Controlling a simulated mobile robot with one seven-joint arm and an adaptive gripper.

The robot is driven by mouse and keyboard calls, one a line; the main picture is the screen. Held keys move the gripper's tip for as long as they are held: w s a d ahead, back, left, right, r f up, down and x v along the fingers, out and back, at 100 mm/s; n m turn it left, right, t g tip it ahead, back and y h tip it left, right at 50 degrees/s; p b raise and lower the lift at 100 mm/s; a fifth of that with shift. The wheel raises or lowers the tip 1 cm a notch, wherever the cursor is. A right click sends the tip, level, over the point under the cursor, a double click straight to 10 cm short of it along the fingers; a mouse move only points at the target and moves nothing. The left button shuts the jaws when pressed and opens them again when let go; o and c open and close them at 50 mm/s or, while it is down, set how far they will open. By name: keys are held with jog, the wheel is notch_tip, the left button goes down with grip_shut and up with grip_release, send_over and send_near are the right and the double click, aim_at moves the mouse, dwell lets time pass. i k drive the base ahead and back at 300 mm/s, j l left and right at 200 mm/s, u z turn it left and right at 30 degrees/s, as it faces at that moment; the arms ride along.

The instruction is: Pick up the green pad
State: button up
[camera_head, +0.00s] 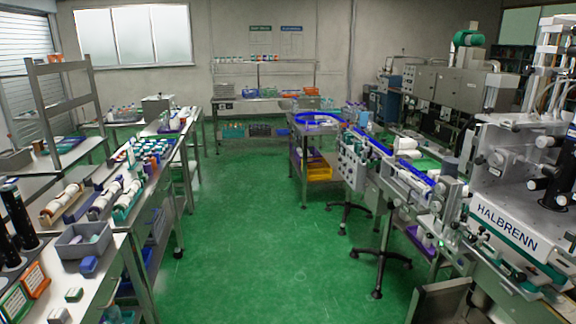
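A small green-topped block (74,294), which may be the green pad, lies on the left metal table (103,282) near its front edge. A second similar green-topped block (60,315) lies just below it at the bottom of the picture. Both are small, so I cannot tell which is the green pad. A pale green item also shows inside the grey bin (68,249) behind them. My gripper is not in view.
A blue block (88,265) sits beside the grey bin. Black cylinders (17,213) and orange boxes (34,279) stand at the table's left. The labelling machine (510,228) and conveyor (375,145) fill the right. The green floor (250,230) between is clear.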

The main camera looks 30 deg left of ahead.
aim_at(142, 175)
jog(key=u, duration=2.15)
jog(key=z, duration=1.2)
jog(key=i+j+u, duration=0.3)
jog(key=i, duration=0.2)
jog(key=i+j+u, duration=0.25)
jog(key=i, duration=0.25)
jog(key=i+u, duration=0.3)
jog(key=i, duration=1.4)
